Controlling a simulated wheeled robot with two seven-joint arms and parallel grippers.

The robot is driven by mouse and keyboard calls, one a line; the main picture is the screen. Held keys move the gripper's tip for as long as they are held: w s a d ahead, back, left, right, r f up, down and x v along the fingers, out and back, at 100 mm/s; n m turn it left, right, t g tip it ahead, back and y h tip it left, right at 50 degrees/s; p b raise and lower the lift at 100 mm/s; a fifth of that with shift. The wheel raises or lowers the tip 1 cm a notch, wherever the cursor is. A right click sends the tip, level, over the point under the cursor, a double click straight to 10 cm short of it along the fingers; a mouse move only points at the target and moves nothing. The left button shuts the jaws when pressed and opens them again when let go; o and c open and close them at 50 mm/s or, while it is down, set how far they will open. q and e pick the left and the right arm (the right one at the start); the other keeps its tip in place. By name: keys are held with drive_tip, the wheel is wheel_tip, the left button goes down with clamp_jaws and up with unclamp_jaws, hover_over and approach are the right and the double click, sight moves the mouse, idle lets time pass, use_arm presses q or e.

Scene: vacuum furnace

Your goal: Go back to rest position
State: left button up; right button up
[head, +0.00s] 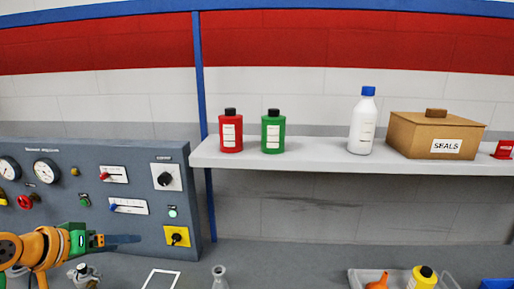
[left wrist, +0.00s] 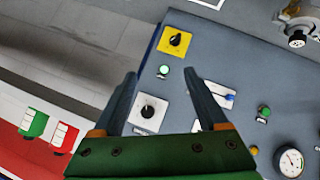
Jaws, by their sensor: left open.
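My left gripper (head: 122,239) comes in from the lower left in the head view, in front of the lower part of the grey control panel (head: 135,190). Its two dark fingers also show in the left wrist view (left wrist: 163,95), spread apart with nothing between them. Through the gap the panel shows a black knob on a white plate (left wrist: 148,112) and a lit green button (left wrist: 163,71). I cannot tell the exact distance from the fingers to the panel. My right gripper is in neither view.
A shelf (head: 300,163) holds a red bottle (head: 230,135), a green bottle (head: 272,135), a white bottle (head: 362,125) and a SEALS box (head: 432,138). On the bench (head: 270,255) stand a flask (head: 219,278) and a tray (head: 362,275) with a yellow bottle (head: 421,279).

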use_arm(q)
drive_tip(key=s+d+f+m+g+y, duration=0.15)
drive_tip(key=s+d+f, duration=0.3)
drive_tip(key=f, duration=0.45)
drive_tip(key=s+d+f+m+g, duration=0.25)
drive_tip(key=s+d+f, duration=0.2)
drive_tip(key=f, duration=0.55)
drive_tip(key=s+d+f+g+y, duration=0.1)
drive_tip(key=s+d+f, duration=0.15)
drive_tip(key=s, duration=0.55)
drive_tip(key=s+d+f+g+y, duration=0.1)
drive_tip(key=s+d+f, duration=0.15)
drive_tip(key=s, duration=0.65)
wheel_tip(320, 180, down, 16)
drive_tip(key=g+b, duration=0.1)
drive_tip(key=b, duration=0.3)
drive_tip(key=s+a+f+g+b, duration=0.1)
drive_tip(key=s+f+b, duration=0.2)
drive_tip(key=s+f, duration=0.4)
drive_tip(key=s+a+f+b, duration=0.1)
drive_tip(key=s+f+b, duration=0.2)
drive_tip(key=s+f, duration=0.4)
wheel_tip(320, 180, down, 8)
drive_tip(key=shift+s+a+f+g, duration=0.1)
drive_tip(key=shift+s+a+g, duration=0.1)
drive_tip(key=shift+s+g, duration=0.15)
drive_tip(key=shift+w, duration=0.1)
